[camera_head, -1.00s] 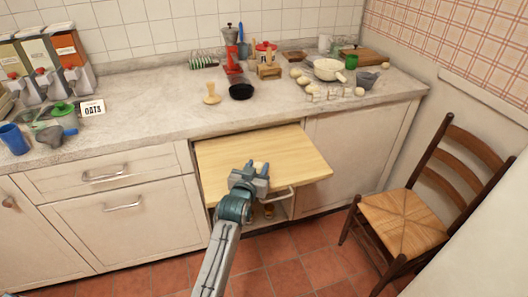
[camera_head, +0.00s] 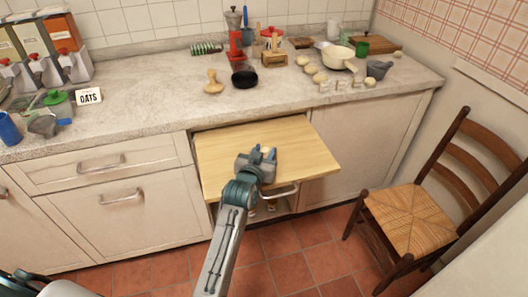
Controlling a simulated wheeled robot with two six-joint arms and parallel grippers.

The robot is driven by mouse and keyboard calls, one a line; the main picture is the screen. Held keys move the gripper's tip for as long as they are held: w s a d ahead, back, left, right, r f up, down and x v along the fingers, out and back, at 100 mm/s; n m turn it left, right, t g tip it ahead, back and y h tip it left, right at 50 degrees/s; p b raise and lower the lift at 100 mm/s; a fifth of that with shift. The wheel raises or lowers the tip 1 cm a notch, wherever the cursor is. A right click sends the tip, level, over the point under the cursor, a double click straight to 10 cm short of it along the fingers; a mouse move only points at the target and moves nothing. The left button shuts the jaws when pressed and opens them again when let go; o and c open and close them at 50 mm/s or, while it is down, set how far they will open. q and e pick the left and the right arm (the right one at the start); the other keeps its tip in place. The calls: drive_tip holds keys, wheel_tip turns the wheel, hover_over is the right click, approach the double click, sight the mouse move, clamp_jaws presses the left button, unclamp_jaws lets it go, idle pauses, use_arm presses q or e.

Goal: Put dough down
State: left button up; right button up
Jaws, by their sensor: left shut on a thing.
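My left gripper (camera_head: 262,158) is over the pulled-out wooden board (camera_head: 222,150), near its middle. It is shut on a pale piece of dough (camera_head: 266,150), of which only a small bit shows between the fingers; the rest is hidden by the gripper. I cannot tell whether the dough touches the board. My right gripper is not in view.
The stone counter (camera_head: 150,110) is above and behind the board. A wooden chair (camera_head: 412,215) is to the right. The board is otherwise bare.

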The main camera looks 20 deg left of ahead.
use_arm(q)
drive_tip(key=o, duration=0.7)
drive_tip(key=shift+w+f, duration=0.1)
drive_tip(key=shift+f, duration=0.05)
drive_tip(key=shift+c, duration=0.2)
drive_tip(key=o, duration=0.4)
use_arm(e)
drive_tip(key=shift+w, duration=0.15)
use_arm(q)
drive_tip(key=shift+s, duration=0.45)
drive_tip(key=s, duration=0.3)
drive_tip(key=s+r, duration=0.1)
drive_tip(key=s, duration=0.3)
drive_tip(key=s+r+b, duration=0.1)
drive_tip(key=s, duration=0.2)
drive_tip(key=shift+s, duration=0.55)
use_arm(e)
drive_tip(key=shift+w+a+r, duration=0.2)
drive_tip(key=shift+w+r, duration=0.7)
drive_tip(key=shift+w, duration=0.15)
